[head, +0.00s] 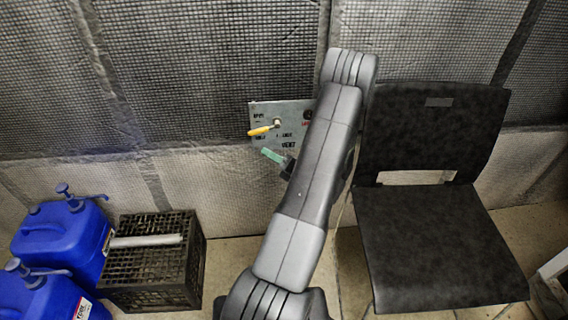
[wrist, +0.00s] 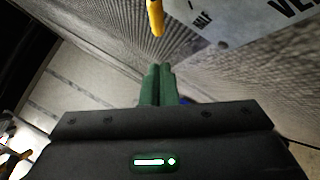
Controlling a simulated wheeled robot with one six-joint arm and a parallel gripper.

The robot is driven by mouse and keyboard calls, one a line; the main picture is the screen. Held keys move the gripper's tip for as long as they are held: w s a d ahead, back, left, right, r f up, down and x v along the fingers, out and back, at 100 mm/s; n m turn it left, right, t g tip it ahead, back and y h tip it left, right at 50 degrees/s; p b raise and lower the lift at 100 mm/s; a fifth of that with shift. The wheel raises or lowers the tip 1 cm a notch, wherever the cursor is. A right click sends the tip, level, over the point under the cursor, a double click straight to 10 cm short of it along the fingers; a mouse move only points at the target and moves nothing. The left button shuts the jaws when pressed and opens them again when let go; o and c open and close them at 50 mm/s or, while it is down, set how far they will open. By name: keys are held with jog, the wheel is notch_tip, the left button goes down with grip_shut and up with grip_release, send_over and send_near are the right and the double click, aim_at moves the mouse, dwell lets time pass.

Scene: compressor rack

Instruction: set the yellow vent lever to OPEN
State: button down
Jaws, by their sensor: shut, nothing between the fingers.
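The yellow vent lever (head: 261,131) is on a grey panel (head: 263,109) on the padded wall in the head view. It points left and slightly down from its pivot, between printed labels that are too small to read surely. My gripper (head: 272,155) is just below the lever and apart from it. Its green fingers are shut with nothing between them. In the wrist view the lever's yellow end (wrist: 155,17) hangs at the top, beyond the closed fingertips (wrist: 158,70). The panel (wrist: 215,20) shows there with a "HALF" label and part of "VENT". My arm hides the panel's right part.
A black chair (head: 435,190) stands at the right. A dark crate (head: 155,262) with a pale roll on it and blue jugs (head: 62,235) stand at the lower left.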

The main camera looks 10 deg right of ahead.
aim_at(254, 134)
jog(key=shift+w+a+r, duration=0.2)
jog(key=shift+w+r, duration=0.2)
jog(key=shift+w, duration=0.25)
jog(key=shift+w+a+r, duration=0.25)
jog(key=shift+w+r, duration=0.15)
jog(key=shift+w, duration=0.25)
jog(key=shift+w+a+r, duration=0.2)
jog(key=shift+w+r, duration=0.2)
jog(key=shift+w, duration=0.25)
jog(key=shift+r, duration=0.1)
jog(key=p, duration=0.1)
jog(key=r+p, duration=0.1)
jog(key=shift+a+r+p, duration=0.15)
jog(key=shift+a+p, duration=0.2)
